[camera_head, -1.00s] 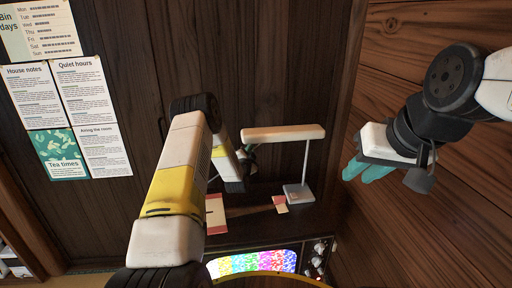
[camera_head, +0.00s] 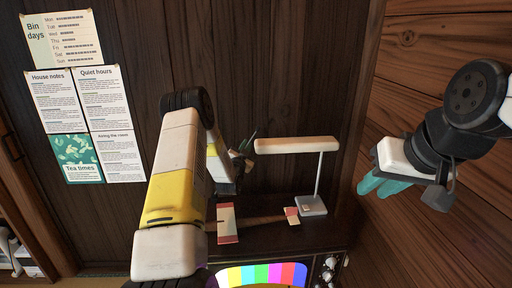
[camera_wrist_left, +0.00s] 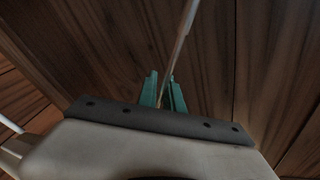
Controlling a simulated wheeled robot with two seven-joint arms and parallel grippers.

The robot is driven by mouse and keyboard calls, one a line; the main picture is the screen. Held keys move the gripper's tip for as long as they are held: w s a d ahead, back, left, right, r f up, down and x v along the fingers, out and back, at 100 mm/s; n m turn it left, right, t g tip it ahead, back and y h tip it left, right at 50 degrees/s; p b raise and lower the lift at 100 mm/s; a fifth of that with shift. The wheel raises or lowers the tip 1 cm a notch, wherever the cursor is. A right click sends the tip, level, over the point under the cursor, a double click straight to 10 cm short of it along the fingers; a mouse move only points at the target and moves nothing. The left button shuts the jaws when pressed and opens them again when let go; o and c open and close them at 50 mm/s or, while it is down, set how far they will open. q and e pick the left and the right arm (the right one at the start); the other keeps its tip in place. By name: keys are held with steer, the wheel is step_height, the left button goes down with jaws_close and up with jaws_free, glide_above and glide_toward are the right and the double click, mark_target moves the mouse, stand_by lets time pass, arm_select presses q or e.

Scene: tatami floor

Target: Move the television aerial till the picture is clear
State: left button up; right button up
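The television (camera_head: 335,262) stands at the bottom, cut off by the frame. Its screen (camera_head: 262,276) shows clean, upright colour bars without speckle. My left gripper (camera_head: 248,143) is above and behind the set, partly hidden by my left forearm. In the left wrist view a thin pale aerial rod (camera_wrist_left: 184,32) runs between its teal fingers (camera_wrist_left: 163,92), which are close together around it. The aerial's base is hidden in the head view. My right gripper (camera_head: 380,187) hangs at the right, away from the set; its finger gap is unclear.
A white lamp (camera_head: 297,145) stands right of my left gripper, its base (camera_head: 311,206) near red-and-white cards (camera_head: 227,224) and a brown strip (camera_head: 262,220). Dark planks stand behind, with notices (camera_head: 85,100) at left. A plank wall (camera_head: 430,50) bounds the right.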

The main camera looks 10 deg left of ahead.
arm_select(q)
steer(key=shift+o, duration=1.1)
steer(key=s, duration=0.7)
steer(key=shift+s+f, duration=0.4)
steer(key=shift+f, duration=0.05)
